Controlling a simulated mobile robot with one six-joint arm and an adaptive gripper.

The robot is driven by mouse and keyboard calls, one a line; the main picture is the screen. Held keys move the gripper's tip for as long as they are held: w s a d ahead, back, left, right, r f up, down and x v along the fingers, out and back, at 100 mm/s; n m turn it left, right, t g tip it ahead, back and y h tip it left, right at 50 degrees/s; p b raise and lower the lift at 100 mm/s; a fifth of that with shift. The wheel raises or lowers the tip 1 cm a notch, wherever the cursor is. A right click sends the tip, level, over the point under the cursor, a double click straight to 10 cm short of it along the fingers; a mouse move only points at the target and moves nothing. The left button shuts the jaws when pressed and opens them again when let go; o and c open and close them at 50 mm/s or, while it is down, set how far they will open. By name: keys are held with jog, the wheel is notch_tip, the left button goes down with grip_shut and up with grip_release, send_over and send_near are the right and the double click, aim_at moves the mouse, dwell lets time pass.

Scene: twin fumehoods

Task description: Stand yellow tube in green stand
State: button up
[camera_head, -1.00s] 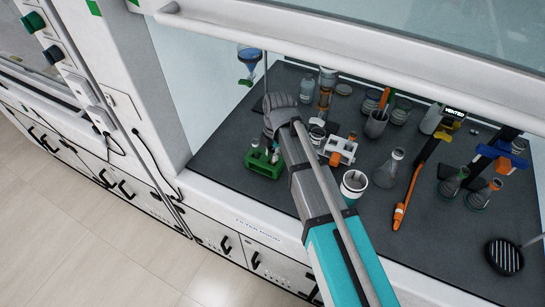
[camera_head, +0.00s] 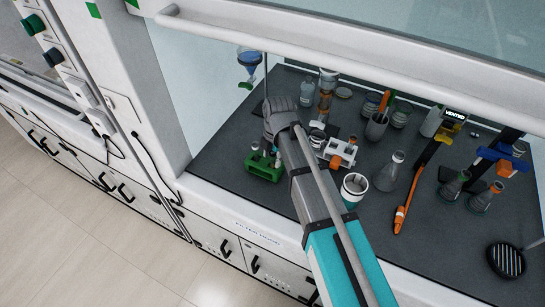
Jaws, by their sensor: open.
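The green stand (camera_head: 264,171) is at the front left of the hood's dark worktop. It holds small pale tubes, one with a yellowish top (camera_head: 255,146) at the stand's left end. I cannot tell for certain whether this is the yellow tube. Another pale tube shows at the stand's right end. My gripper (camera_head: 269,141) is just above and behind the stand, pointing down. It is open; its fingertips are small and partly hidden by the wrist. I cannot see anything held in it. The middle of the stand is partly covered by the gripper.
A white-and-orange rack (camera_head: 340,152) and a white cup (camera_head: 354,187) stand right of my arm. Brown bottles (camera_head: 325,96) are behind. A blue funnel (camera_head: 249,65) hangs behind the stand.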

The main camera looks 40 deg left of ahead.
jog(key=shift+r, duration=0.15)
notch_tip(320, 180, up, 12)
jog(key=w+p, duration=0.1)
jog(key=p, duration=1.1)
jog(key=shift+w, duration=0.2)
jog(key=shift+d, duration=0.1)
dwell(0.8)
jog(key=w+d+m, duration=0.5)
jog(key=d+m, duration=0.1)
jog(key=d, duration=0.4)
jog(key=w+d+m, duration=0.5)
jog(key=w+d, duration=0.1)
jog(key=d, duration=0.3)
jog(key=w+d+m, duration=0.5)
jog(key=d+m, duration=0.1)
jog(key=d, duration=0.4)
jog(key=s+d+m+t, duration=0.1)
jog(key=d+m, duration=1.7)
jog(key=d, duration=1.1)
jog(key=shift+s, duration=0.15)
